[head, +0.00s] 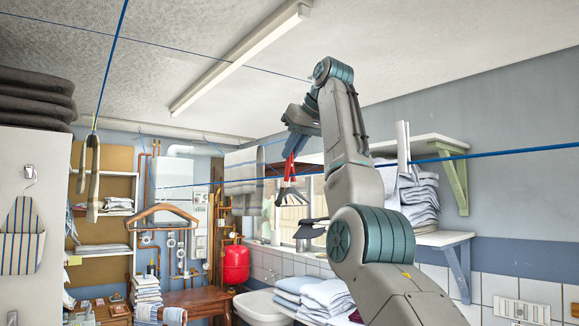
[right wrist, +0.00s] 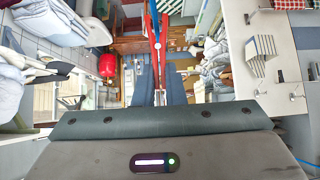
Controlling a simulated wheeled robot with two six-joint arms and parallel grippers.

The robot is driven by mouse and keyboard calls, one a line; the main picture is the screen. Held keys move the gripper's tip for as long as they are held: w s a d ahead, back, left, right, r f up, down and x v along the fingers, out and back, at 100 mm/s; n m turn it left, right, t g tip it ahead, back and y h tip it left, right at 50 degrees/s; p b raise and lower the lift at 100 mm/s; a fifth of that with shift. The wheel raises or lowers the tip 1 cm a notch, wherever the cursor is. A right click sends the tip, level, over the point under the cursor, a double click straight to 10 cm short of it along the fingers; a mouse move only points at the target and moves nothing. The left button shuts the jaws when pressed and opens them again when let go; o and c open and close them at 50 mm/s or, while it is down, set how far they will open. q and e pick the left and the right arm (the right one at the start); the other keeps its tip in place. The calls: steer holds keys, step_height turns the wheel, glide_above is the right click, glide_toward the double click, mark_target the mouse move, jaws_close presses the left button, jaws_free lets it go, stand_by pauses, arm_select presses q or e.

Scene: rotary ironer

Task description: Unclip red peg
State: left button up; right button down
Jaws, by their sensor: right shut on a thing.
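The red peg (head: 289,168) hangs from my right gripper (head: 297,137) high in the room, at the middle of the head view. The gripper is shut on its upper end. The peg's lower legs spread apart at the level of the blue line (head: 236,182). From here I cannot tell whether the line still lies between them. In the right wrist view, the peg (right wrist: 155,35) runs up from between my two dark blue fingers (right wrist: 160,88), with a strip of blue along it. My left gripper is not in view.
A striped cloth (head: 242,170) hangs behind the peg. A shelf of folded linen (head: 418,200) stands at the right wall. A wooden hanger (head: 163,213) and a red tank (head: 236,263) are further back.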

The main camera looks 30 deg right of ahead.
steer(key=r+p, duration=0.3)
steer(key=a+r+p, duration=0.1)
steer(key=r, duration=0.1)
stand_by(0.7)
steer(key=shift+d+f, duration=0.1)
